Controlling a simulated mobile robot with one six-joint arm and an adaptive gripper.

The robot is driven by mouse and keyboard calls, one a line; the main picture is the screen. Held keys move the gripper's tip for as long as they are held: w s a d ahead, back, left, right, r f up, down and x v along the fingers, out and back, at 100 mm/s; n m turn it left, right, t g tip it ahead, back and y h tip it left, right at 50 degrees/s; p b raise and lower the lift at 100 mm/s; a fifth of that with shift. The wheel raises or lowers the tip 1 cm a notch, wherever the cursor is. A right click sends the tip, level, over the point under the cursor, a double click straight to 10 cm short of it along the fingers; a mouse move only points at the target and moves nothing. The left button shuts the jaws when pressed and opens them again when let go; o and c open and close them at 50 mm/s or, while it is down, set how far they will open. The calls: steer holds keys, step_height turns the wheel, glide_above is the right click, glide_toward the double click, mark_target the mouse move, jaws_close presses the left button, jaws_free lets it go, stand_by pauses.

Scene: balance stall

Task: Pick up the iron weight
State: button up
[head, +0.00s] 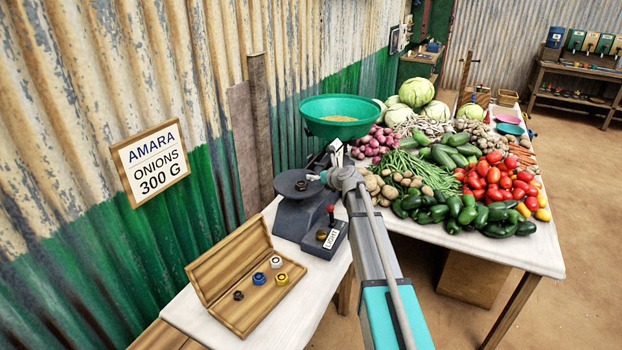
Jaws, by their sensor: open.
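A small dark weight (238,295), which may be the iron weight, stands in an open wooden case (222,304) on the white table at the lower left. A blue-ringed weight (259,278), a white-topped weight (276,262) and a yellow weight (282,279) stand apart from it in the case. My gripper (318,172) is open, beyond and to the right of the case, by the balance. It is small and partly hidden by my arm, so whether it touches the balance cannot be told.
A balance (292,215) with a dark plate and a green pan (343,105) of grain stands behind the case. Beside it is a box with a red-knobbed lever and a "LIGHT" label (331,239). Vegetables fill the table at right. A sign (150,162) reads "AMARA ONIONS 300 G".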

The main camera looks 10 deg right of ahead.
steer(key=shift+w, duration=0.1)
steer(key=w, duration=0.1)
steer(key=w+f+b, duration=0.2)
steer(key=shift+w+a+f, duration=0.1)
steer(key=shift+w+a, duration=0.15)
steer(key=shift+a, duration=0.1)
steer(key=shift+w+a+f+b, duration=0.15)
steer(key=shift+w+a+b, duration=0.15)
steer(key=shift+w, duration=0.1)
jaws_close()
stand_by(0.4)
